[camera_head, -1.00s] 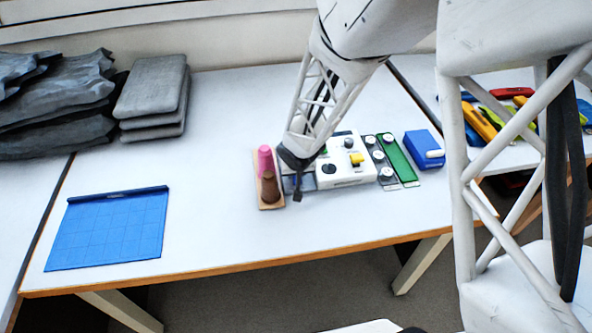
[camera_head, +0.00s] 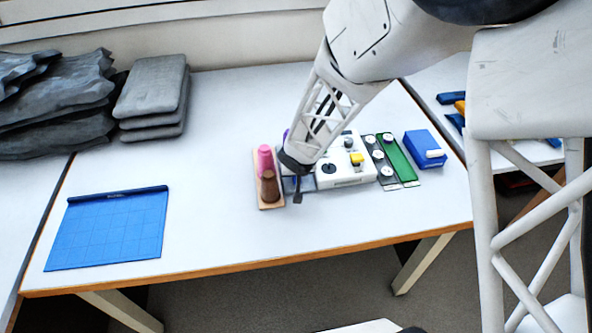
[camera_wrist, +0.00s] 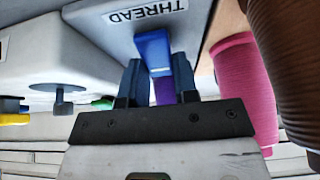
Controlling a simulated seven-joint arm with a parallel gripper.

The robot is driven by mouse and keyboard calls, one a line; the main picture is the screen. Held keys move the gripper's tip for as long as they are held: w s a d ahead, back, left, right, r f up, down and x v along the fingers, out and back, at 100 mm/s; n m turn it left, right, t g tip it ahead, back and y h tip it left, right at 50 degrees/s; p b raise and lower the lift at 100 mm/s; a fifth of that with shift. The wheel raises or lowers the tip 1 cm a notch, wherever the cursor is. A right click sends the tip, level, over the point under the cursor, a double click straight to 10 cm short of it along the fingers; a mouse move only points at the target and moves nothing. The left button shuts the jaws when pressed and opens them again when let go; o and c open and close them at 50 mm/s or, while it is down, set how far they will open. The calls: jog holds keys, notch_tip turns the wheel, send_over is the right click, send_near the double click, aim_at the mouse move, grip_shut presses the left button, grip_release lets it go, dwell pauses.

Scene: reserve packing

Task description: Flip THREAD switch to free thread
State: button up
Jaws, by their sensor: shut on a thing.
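The THREAD box (camera_wrist: 115,28) is a pale panel with the word THREAD, upside down in the wrist view. Its blue switch lever (camera_wrist: 153,50) sticks out between the fingers of my gripper (camera_wrist: 158,85), which is shut on it. Something purple (camera_wrist: 165,92) shows behind, between the fingers. In the head view my gripper (camera_head: 297,188) is low over the left end of the white machine (camera_head: 345,173). The switch is hidden there by my arm.
Pink (camera_head: 265,158) and brown (camera_head: 269,187) thread spools stand on a wooden base close to the left of my gripper. Right of the machine are a green strip (camera_head: 399,160) and a blue box (camera_head: 424,149). A blue mat (camera_head: 108,230) lies at the left. The table between is clear.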

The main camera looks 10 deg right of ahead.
jog(key=o, duration=0.9)
jog(key=shift+s+f, duration=0.1)
jog(key=shift+f, duration=0.05)
jog(key=shift+r, duration=0.2)
jog(key=shift+v, duration=3.75)
jog(key=s+d+r+g+h, duration=0.1)
jog(key=s+d+r, duration=0.2)
jog(key=s+r, duration=0.35)
jog(key=s+d+r, duration=0.3)
jog(key=s+r, duration=0.1)
jog(key=r, duration=0.5)
jog(key=shift+g+y, duration=0.4)
jog(key=shift+g, duration=0.5)
jog(key=shift+s+d+r, duration=0.1)
jog(key=shift+s+r, duration=1.35)
jog(key=shift+s, duration=0.9)
jog(key=shift+s+d+r, duration=0.1)
jog(key=shift+s+r, duration=1.3)
jog(key=shift+s, duration=1)
jog(key=shift+s+d+r, duration=0.1)
jog(key=shift+s+r, duration=1.35)
jog(key=shift+s, duration=0.9)
